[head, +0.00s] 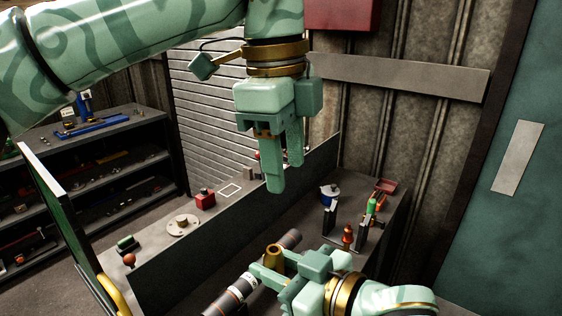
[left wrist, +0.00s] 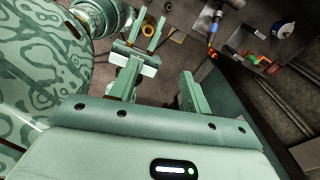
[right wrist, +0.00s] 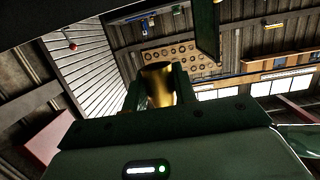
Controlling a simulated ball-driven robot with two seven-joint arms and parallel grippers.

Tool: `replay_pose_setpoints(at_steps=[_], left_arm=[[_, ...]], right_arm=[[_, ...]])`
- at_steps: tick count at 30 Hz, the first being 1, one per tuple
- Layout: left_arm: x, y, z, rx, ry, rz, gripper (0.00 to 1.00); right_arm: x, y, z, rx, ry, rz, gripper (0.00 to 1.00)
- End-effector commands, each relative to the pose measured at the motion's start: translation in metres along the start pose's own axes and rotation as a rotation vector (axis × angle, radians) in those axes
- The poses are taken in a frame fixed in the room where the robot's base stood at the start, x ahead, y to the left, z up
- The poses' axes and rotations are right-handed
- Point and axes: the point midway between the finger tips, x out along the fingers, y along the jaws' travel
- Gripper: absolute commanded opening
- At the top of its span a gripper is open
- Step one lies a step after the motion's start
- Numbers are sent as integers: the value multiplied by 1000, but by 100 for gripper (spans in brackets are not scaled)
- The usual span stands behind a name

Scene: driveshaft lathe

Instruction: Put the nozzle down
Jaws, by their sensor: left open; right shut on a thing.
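The nozzle (head: 273,256) is a small brass-coloured, flared piece. My right gripper (head: 270,268) is shut on it, low in the middle of the head view, above or beside the dark and grey shaft (head: 238,292). In the right wrist view the nozzle (right wrist: 160,84) shows golden between the two fingers. The fingers hide part of its sides. My left gripper (head: 287,172) is open and empty, pointing down, higher up and over the grey dividing panel. Its fingers also show in the left wrist view (left wrist: 160,88).
A grey panel (head: 215,250) runs along the bench behind the shaft. To the right stand a dark clamp-like block (head: 329,219), an orange-red piece (head: 348,236) and a green-topped tool (head: 372,207).

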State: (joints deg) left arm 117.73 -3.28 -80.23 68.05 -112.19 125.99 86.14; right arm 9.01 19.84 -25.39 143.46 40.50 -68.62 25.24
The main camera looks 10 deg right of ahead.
Motion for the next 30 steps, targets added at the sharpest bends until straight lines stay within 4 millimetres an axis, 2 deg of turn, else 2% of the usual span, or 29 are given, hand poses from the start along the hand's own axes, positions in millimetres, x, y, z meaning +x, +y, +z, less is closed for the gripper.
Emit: replay_pose_setpoints(at_steps=[3, 8, 15, 21, 25, 30], left_arm=[[6, 8, 2, -74, -68, 43, 48], [24, 11, 4, -94, -82, 58, 48], [74, 14, 7, -90, -77, 57, 48], [108, 15, 10, -91, -77, 55, 48], [120, 16, 11, -91, -77, 52, 48], [125, 16, 11, -90, -77, 51, 48]], right_arm=[[0, 0, 0, 0, 0, 0, 0], [0, 0, 0, 0, 0, 0, 0], [0, 0, 0, 0, 0, 0, 0], [0, 0, 0, 0, 0, 0, 0], [0, 0, 0, 0, 0, 0, 0], [0, 0, 0, 0, 0, 0, 0]])
